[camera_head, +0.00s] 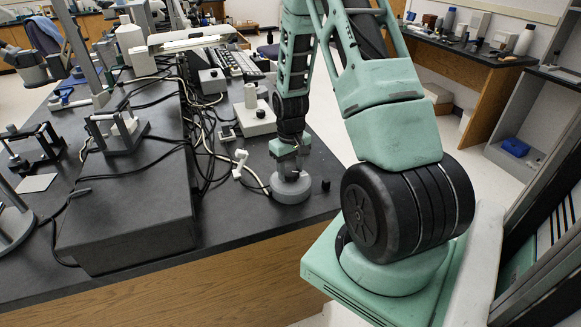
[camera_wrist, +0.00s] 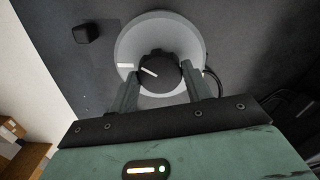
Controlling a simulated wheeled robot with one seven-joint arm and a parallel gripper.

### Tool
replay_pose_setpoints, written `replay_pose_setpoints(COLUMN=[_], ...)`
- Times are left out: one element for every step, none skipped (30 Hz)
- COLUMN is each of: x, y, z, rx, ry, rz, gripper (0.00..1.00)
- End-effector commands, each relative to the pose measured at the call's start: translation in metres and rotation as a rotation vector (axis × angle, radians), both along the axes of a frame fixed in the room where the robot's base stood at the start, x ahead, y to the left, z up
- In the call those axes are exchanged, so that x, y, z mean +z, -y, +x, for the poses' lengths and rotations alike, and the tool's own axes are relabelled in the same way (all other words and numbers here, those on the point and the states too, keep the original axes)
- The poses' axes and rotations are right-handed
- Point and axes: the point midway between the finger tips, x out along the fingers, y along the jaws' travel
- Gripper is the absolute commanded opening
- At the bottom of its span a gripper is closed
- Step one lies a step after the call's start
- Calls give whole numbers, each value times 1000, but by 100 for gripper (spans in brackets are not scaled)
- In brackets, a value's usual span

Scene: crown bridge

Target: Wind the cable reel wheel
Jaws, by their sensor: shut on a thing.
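The cable reel wheel shows in the wrist view as a black round knob (camera_wrist: 160,73) at the centre of a light grey round base (camera_wrist: 160,28). A white line on the knob slants toward its upper left, close to a short white mark (camera_wrist: 125,66) on the left of the base. My gripper (camera_wrist: 162,84) has one finger on each side of the knob and is shut on it. In the head view the grey base (camera_head: 291,192) stands on the dark bench near its front right corner, with my gripper (camera_head: 290,172) over it from above. The knob is mostly hidden there.
A small black block (camera_head: 326,185) sits right of the base; it also shows in the wrist view (camera_wrist: 86,32). A white clamp-like part (camera_head: 240,164) and loose cables (camera_head: 205,140) lie to the left. A large grey box (camera_head: 125,200) fills the bench's front left.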

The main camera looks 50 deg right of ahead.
Motion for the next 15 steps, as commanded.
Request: replay_pose_setpoints(x=[0,0,0,0,0,0,0,0,0,0,0,0,0,0,0], y=[0,0,0,0,0,0,0,0,0,0,0,0,0,0,0], z=[1,1,1,1,1,1,1,1,1,1,1,1,1,1,1], rx=[-42,-67,-101,-125,-149,-179,-201,-220,-247,-264,-280,-303,-317,-329,-346], ry=[3,2,2,2,2,3,3,2,3,3,3,3,3,3,3], rz=[-2,-2,-2,-2,-2,-1,-2,-2,-2,-2,-2,-2,-1,-1,-1], gripper=[26,26,26,26,26,26,26,26,26,26,26,26,26,26,26])
